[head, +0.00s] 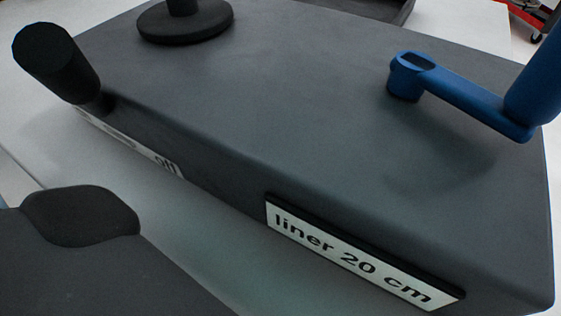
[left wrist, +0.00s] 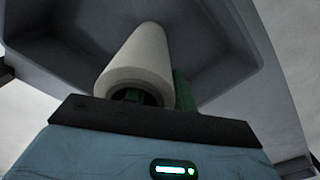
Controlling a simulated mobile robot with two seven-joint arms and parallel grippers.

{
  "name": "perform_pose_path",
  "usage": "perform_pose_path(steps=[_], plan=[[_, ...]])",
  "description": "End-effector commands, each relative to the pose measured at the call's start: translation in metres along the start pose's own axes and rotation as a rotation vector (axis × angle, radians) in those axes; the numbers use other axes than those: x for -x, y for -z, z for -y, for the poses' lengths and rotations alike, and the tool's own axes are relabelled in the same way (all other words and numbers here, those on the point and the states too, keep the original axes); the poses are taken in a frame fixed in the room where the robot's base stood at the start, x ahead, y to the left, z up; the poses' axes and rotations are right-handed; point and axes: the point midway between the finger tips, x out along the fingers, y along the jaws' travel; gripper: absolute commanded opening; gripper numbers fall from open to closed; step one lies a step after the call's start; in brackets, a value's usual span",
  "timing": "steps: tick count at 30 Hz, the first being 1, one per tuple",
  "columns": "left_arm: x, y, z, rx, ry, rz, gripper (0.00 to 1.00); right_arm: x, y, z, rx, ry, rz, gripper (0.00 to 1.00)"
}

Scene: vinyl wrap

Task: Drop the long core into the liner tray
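In the left wrist view, the long core (left wrist: 143,58) is a pale, hollow cylinder. Its near open end is close to my gripper's dark palm bar, and it points away over a grey tray (left wrist: 238,28) with raised walls, which appears to be the liner tray. My left gripper (left wrist: 160,95) has green fingers at the core's near end, one showing at its right side and green also showing in its opening; it appears shut on the core. Whether the core touches the tray floor cannot be told. Neither gripper, core nor this tray is clearly identifiable in the head view.
In the head view, a large dark grey box (head: 300,110) carries a "liner 20 cm" label (head: 350,255). A blue crank (head: 460,95) and a black knob (head: 55,62) stick up from it. A round black base (head: 185,22) stands on its far side.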

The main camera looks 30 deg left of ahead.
Motion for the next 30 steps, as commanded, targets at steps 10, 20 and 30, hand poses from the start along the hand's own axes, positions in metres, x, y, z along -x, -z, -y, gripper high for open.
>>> perform_pose_path(steps=[10, 20, 30], plan=[[0.003, 0.0, 0.0, 0.0, 0.0, 0.0, 0.29, 0.002, 0.001, 0.0, 0.001, 0.0, -0.002, 0.0], [0.053, 0.0, -0.001, 0.0, -0.003, -0.002, 0.29, 0.025, 0.019, 0.001, 0.004, -0.004, -0.029, 0.0], [0.078, 0.0, 0.0, 0.0, 0.0, 0.0, 0.29, 0.035, 0.028, 0.001, 0.006, -0.006, -0.042, 0.0]])
